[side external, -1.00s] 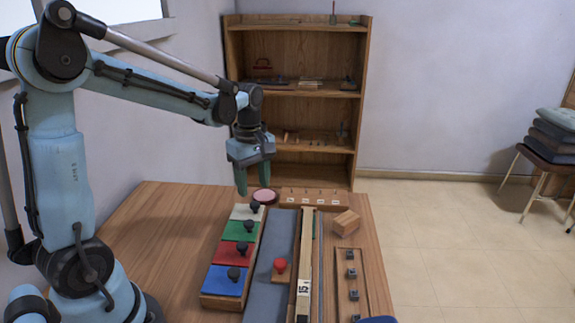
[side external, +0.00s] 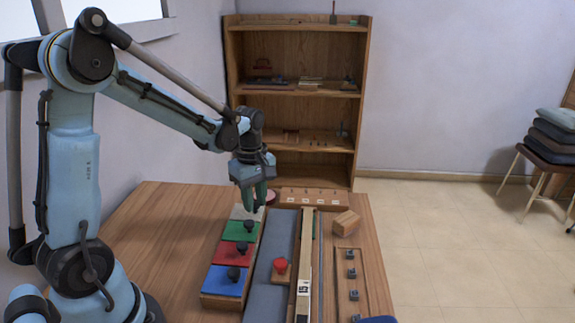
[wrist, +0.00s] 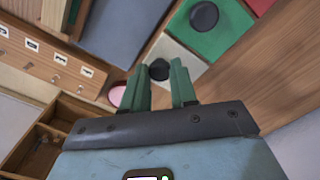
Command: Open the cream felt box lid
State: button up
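The cream felt lid (side external: 237,212) is the far panel of a row of coloured lids on a wooden box, partly hidden behind my gripper in the side view. It also shows in the wrist view (wrist: 178,56), with its black knob (wrist: 159,70) seen between and just beyond the fingertips. My gripper (side external: 253,207) points down over the cream lid. Its green fingers (wrist: 160,92) are apart in the wrist view, with a gap between them. I cannot tell whether they touch the knob.
Green (side external: 238,231), red (side external: 232,252) and blue (side external: 225,281) lids with black knobs continue the row. A pink round pad (side external: 270,196) lies just beyond. A grey strip (side external: 285,233) with a red button (side external: 280,265) runs alongside. A wooden block (side external: 346,222) stands to the right.

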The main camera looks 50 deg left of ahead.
grip_shut()
jog(key=s+a, duration=0.5)
jog(key=o, duration=0.7)
grip_release()
jog(key=shift+c, duration=0.2)
jog(key=shift+r, duration=0.1)
notch_tip(320, 180, up, 12)
jog(key=shift+d, duration=0.15)
